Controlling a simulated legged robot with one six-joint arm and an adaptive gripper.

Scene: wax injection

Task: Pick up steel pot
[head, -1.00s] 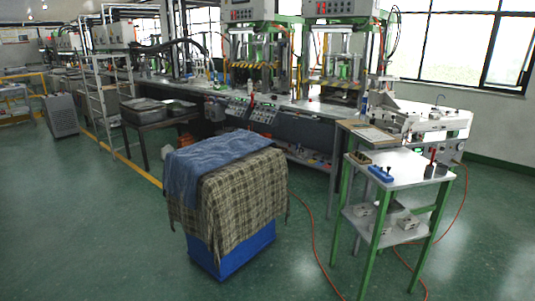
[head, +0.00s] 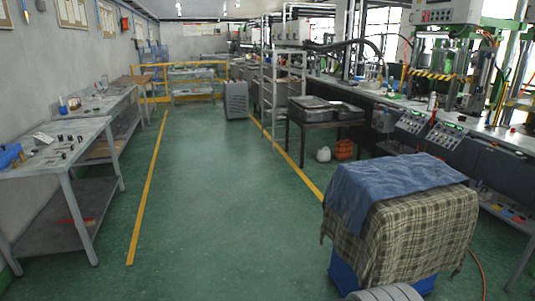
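I cannot make out a steel pot in the head view. The trays (head: 312,103) on the dark table (head: 322,123) hold metal-looking contents too small to tell apart. Small items lie on the grey workbench (head: 95,130) at the left, also too small to identify. My gripper is not in view. A grey ribbed rounded part shows at the bottom edge, right of centre, and may be part of my own body.
A blue bin (head: 343,277) draped with blue and plaid cloths (head: 420,228) stands close at the right. Presses (head: 445,62) line the right side. The green floor (head: 215,190) between the yellow lines is clear.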

